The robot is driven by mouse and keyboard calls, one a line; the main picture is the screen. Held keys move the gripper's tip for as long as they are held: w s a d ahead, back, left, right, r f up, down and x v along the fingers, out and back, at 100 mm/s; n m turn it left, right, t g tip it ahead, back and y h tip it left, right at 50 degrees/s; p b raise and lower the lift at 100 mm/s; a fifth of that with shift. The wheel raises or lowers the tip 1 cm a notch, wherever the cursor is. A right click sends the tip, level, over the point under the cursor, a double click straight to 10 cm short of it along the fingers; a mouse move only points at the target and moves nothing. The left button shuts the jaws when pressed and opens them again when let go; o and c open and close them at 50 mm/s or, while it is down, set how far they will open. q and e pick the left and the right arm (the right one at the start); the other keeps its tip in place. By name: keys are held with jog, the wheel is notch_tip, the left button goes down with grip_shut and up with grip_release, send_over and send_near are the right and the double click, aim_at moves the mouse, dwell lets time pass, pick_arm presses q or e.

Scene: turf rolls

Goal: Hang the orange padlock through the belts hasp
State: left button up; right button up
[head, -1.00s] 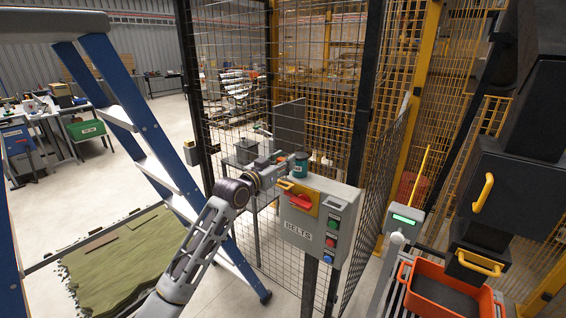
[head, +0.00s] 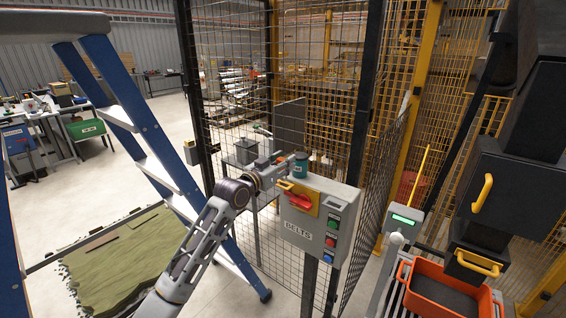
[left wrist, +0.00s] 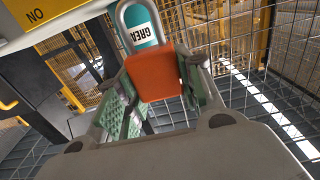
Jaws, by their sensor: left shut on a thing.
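My left gripper (head: 283,160) is at the upper left of the grey BELTS box (head: 309,240), close to its top edge. In the left wrist view the same gripper (left wrist: 160,78) is shut on the orange padlock (left wrist: 157,73), with green-lined fingers on both sides. The padlock's grey shackle (left wrist: 122,14) points away from the gripper, with the teal can seen behind it. In the head view the padlock is small and mostly hidden by the gripper. The box has a yellow plate with a red handle (head: 300,201); I cannot make out the hasp's opening. My right gripper is not in view.
A teal can (head: 300,164) stands on top of the box, close to the gripper. Wire mesh fencing (head: 232,80) rises behind it. A blue stepladder (head: 150,140) stands at left. An orange bin (head: 412,288) is at lower right.

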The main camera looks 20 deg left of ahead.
pick_arm(q)
jog(key=shift+f, duration=0.1)
dwell(0.5)
jog(key=shift+f+b, duration=0.45)
jog(key=shift+f, duration=0.3)
jog(key=shift+f+b, duration=0.5)
jog(key=shift+f, duration=0.45)
dwell(0.5)
jog(key=shift+f+b, duration=0.4)
jog(key=shift+f, duration=0.35)
jog(key=o, duration=1.1)
jog(key=shift+o, duration=0.2)
jog(key=shift+s, duration=0.2)
send_near(283, 181)
jog(key=shift+s+a+r, duration=0.2)
jog(key=shift+s+r, duration=0.2)
jog(key=shift+r, duration=0.1)
jog(key=shift+s+a+r, duration=0.2)
jog(key=shift+s+r, duration=0.15)
jog(key=shift+r, duration=0.2)
